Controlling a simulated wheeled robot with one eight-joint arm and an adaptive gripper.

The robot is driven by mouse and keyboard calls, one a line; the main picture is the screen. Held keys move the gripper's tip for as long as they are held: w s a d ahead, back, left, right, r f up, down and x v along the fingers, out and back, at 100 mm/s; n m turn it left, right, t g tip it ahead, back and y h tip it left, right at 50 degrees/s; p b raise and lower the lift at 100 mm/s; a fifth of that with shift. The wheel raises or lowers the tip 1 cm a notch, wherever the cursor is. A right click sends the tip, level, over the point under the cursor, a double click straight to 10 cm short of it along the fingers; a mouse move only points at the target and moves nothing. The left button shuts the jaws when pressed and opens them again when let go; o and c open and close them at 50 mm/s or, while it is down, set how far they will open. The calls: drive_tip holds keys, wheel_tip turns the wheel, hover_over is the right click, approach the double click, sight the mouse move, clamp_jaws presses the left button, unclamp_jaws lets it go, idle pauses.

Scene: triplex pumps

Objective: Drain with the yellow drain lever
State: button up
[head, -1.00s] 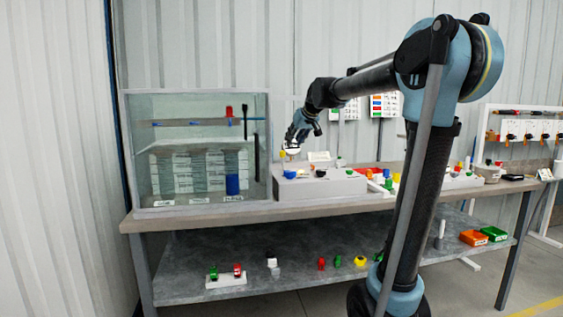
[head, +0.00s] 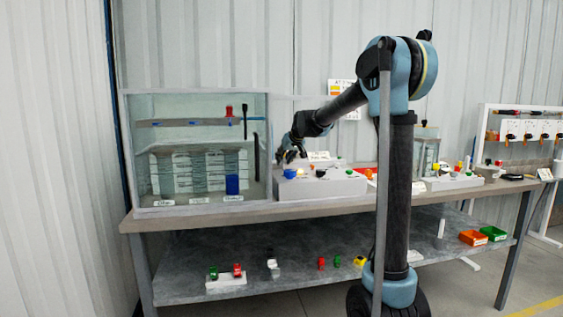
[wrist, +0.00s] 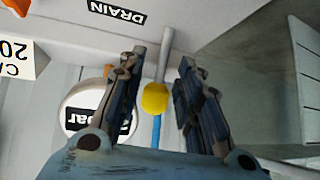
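The yellow drain lever shows in the wrist view as a yellow ball knob (wrist: 156,98) on a grey rod, beside a panel with a DRAIN label (wrist: 117,11). My gripper (wrist: 160,70) is open, with one finger on each side of the knob and rod. A gap shows between the knob and the left finger; the right finger is close to it, and I cannot tell whether they touch. In the head view my gripper (head: 290,155) is over the left end of the grey control box (head: 325,187); the yellow knob is not clearly seen there.
A round gauge marked bar (wrist: 98,113) lies close to the left finger in the wrist view. A glass water tank (head: 199,200) stands left of the control box on the bench (head: 400,196). The lower shelf (head: 190,290) holds several small coloured parts.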

drive_tip(key=shift+w+a+f, duration=0.1)
drive_tip(key=shift+w+f, duration=0.05)
drive_tip(key=shift+f, duration=0.05)
clamp_jaws()
drive_tip(key=shift+s+d+f+n+t+y, duration=0.15)
drive_tip(key=shift+s+t+y, duration=0.3)
drive_tip(key=shift+t, duration=0.4)
drive_tip(key=shift+s+d+r+n+t+y, duration=0.1)
drive_tip(key=shift+s+t+y, duration=0.2)
drive_tip(key=shift+s+t, duration=0.35)
drive_tip(key=shift+s+d+f+n+t+y, duration=0.15)
drive_tip(key=shift+s+t+y, duration=0.2)
drive_tip(key=shift+t, duration=0.65)
